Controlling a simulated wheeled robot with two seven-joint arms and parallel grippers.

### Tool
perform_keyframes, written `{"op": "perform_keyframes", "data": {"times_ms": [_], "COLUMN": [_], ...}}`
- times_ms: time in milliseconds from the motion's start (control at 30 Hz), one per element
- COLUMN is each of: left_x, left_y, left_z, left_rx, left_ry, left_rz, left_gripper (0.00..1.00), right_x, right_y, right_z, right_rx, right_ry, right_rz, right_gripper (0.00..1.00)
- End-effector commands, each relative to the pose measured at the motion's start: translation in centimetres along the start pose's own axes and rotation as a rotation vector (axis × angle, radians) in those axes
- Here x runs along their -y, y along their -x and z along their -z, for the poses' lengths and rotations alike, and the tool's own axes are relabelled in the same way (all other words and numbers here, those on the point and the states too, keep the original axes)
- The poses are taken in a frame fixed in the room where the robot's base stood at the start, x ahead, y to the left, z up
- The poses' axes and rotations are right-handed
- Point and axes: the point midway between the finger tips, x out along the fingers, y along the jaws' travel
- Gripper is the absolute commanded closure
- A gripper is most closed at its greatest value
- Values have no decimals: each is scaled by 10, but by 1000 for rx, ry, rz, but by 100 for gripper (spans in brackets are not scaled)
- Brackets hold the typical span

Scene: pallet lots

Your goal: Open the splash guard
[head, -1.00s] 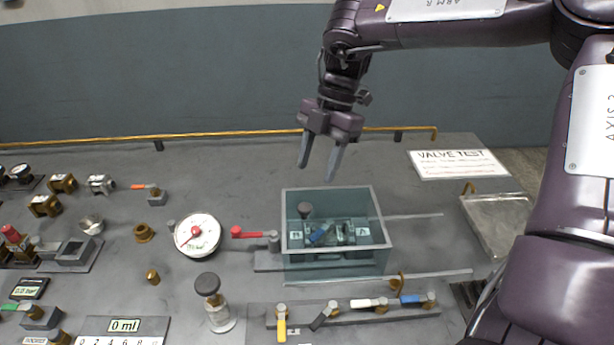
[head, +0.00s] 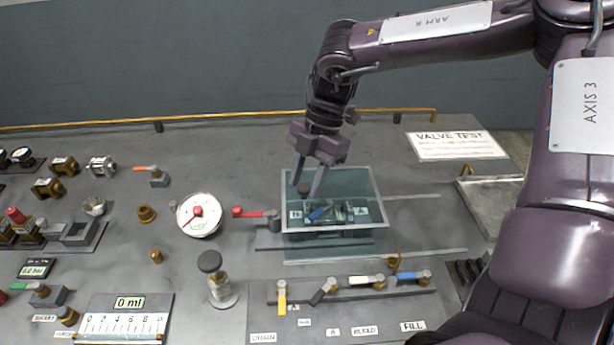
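The splash guard (head: 372,188) is a clear, bluish box with a pale rim, in the middle right of the head view. It stands around a valve block with a blue handle (head: 320,213) and two labels. A dark knob (head: 304,188) shows by the fingertips. Whether the fingers touch the guard or the knob I cannot tell. My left gripper is not in view.
A red-handled valve (head: 250,212) and a round gauge (head: 199,214) stand left of the guard. A row of coloured levers (head: 365,281) lies in front. A "VALVE TEST" sign (head: 456,145) and a metal tray (head: 490,205) are to the right. The bench behind the guard is clear.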

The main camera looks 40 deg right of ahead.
Motion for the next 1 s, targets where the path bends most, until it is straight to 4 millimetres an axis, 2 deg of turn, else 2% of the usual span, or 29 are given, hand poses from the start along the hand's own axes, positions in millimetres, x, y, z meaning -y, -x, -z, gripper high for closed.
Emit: {"op": "perform_keyframes", "data": {"times_ms": [33, 200, 300, 533, 667, 767, 1000], "left_x": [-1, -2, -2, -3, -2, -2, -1], "left_y": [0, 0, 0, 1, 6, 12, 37], "left_z": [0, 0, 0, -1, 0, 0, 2], "left_rx": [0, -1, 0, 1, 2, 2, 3], "left_ry": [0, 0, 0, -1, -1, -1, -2], "left_rz": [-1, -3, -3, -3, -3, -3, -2], "left_gripper": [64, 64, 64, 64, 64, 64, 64], "right_x": [0, 0, 0, 2, 11, 24, 70], "right_y": [0, 0, 0, 2, 7, 14, 34], "right_z": [0, 0, 0, -2, -10, -22, -62], "right_rx": [0, 0, 1, 1, 0, 0, -1], "right_ry": [0, 0, 1, 0, -1, -2, -4], "right_rz": [0, 0, 0, -1, -3, -4, -5], "right_gripper": [68, 91, 100, 100, 100, 100, 100]}}
